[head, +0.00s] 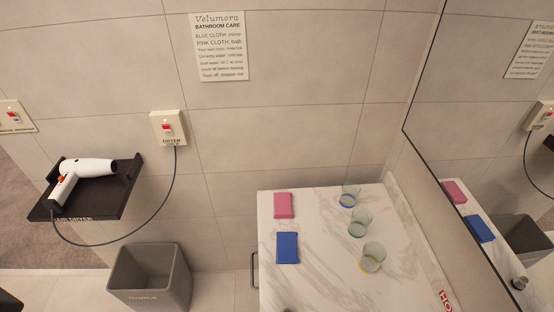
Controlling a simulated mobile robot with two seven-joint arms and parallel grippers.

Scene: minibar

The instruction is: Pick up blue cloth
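The blue cloth (287,248) lies folded flat on the white marble counter (325,270), near its left edge. A folded pink cloth (284,205) lies just behind it, with a small gap between them. Neither of my grippers shows clearly in the head view. Nothing covers the blue cloth.
Three clear glasses stand right of the cloths: back (348,195), middle (359,223), front (372,257). A mirror (480,150) rises along the right. A white hair dryer (85,170) rests on a black wall shelf (118,200). A grey bin (150,280) stands left of the counter.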

